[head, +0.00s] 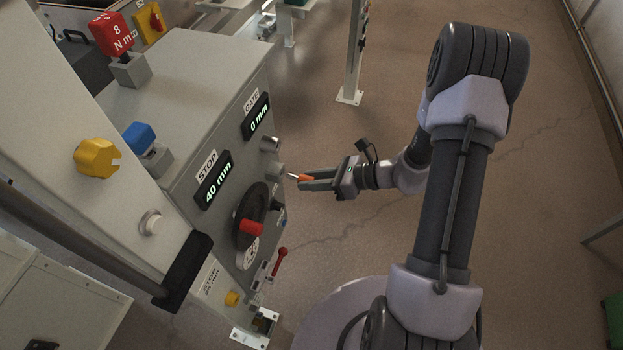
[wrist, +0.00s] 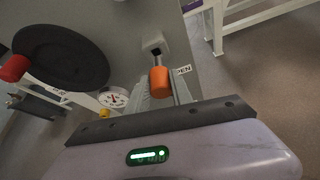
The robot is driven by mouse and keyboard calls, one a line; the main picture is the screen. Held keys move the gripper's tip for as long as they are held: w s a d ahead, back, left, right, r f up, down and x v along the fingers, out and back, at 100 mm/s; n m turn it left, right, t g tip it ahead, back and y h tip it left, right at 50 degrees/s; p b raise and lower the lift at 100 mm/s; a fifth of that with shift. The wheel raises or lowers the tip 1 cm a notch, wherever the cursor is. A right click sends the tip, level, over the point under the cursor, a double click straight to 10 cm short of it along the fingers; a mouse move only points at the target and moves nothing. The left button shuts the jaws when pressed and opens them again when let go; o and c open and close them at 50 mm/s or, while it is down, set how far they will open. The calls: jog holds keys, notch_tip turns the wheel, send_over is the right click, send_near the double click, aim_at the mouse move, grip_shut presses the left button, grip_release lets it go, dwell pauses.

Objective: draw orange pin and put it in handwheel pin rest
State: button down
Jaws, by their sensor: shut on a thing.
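My gripper (head: 309,180) is shut on the orange pin (head: 304,177) in front of the grey cabinet's side panel. In the wrist view the orange pin (wrist: 160,82) stands between the fingers, its pale shaft pointing at a grey block (wrist: 154,42) with a dark hole. In the head view the shaft tip looks just clear of a grey fitting (head: 274,171); whether any of it is inside a hole I cannot tell. The black handwheel (head: 243,207) with a red knob (head: 252,227) is left of and below my gripper; the handwheel (wrist: 62,50) also shows in the wrist view. I cannot single out the pin rest.
A second round fitting (head: 269,144) sits above the grey one. Two displays (head: 213,181) read 40 mm and 0 mm. The floor right of the panel is open.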

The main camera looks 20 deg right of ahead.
aim_at(294, 176)
jog(key=shift+w+a, duration=0.15)
jog(key=shift+a, duration=0.05)
jog(key=shift+w+a+b, duration=0.2)
jog(key=shift+w+a, duration=0.4)
jog(key=shift+a, duration=0.25)
jog(key=shift+w+a+b, duration=0.2)
jog(key=shift+w+a, duration=0.4)
jog(key=shift+a, duration=0.2)
jog(key=c, duration=1.1)
grip_release()
jog(key=shift+o, duration=0.2)
jog(key=p+v, duration=0.5)
jog(key=v, duration=1.2)
jog(key=s+a+r+n+h+b, duration=0.1)
jog(key=s+a+r+n+h, duration=0.3)
jog(key=r+n, duration=0.5)
jog(key=s+a+r+n+h+b, duration=0.2)
jog(key=s+a+r+n+h, duration=0.3)
jog(key=s+a+r+n, duration=0.4)
jog(key=s+r+n, duration=0.1)
jog(key=n, duration=0.3)
jog(key=shift+a+g, duration=0.25)
jog(key=shift+g, duration=0.05)
